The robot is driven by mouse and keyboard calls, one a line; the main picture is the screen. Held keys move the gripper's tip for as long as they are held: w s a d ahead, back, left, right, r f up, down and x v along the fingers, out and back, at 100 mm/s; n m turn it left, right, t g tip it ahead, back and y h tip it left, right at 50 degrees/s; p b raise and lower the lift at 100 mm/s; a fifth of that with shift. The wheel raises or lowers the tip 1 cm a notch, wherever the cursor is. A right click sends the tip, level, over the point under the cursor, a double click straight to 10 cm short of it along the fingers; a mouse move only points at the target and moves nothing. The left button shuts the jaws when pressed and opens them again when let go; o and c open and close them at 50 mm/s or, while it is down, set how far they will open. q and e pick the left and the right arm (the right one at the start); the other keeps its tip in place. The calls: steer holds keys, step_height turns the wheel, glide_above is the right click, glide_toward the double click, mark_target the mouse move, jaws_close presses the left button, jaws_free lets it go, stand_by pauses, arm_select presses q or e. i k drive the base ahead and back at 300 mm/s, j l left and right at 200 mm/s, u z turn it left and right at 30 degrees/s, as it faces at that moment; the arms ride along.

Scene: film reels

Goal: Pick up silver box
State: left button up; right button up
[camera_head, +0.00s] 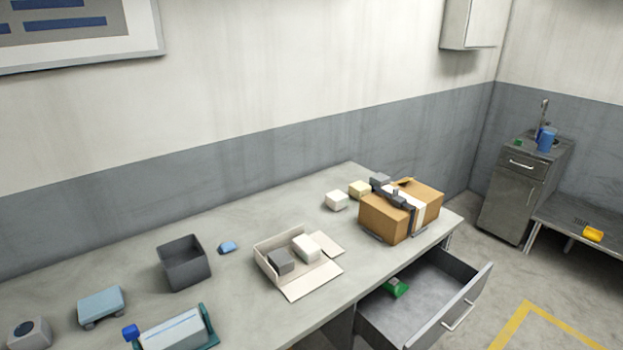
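No box is plainly silver. A small grey box (281,262) sits in the left part of an open white carton (309,283) on the table, beside a small white box (306,247). A dark grey open-topped box (184,275) stands on the table to the left of the carton and looks empty. I cannot tell which grey one is the silver box. Neither of my grippers shows.
On the table (235,300) are a brown cardboard box (383,218) with dark grey pieces on it, two small cream boxes (337,200), a light blue device (101,304) and a teal device (175,330). An open drawer (420,291) holds a green item (396,288).

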mark_target(279, 261)
steer(key=l+u, duration=0.15)
steer(key=u, duration=0.3)
steer(key=l+u, duration=0.2)
steer(key=u, duration=0.25)
steer(key=l+u, duration=0.3)
steer(key=l, duration=0.25)
steer(key=l+u, duration=0.25)
steer(key=l, duration=0.25)
steer(key=k+l, duration=0.1)
steer(key=l, duration=0.25)
steer(key=l+u, duration=0.15)
steer(key=l, duration=0.25)
steer(key=k+l, duration=0.15)
steer(key=l, duration=0.15)
steer(key=k+l, duration=0.1)
steer(key=l, duration=0.3)
steer(key=k+l, duration=0.1)
steer(key=l, duration=0.25)
steer(key=k+l, duration=0.1)
steer(key=l, duration=0.3)
steer(key=k+l+u, duration=0.1)
steer(key=l, duration=0.25)
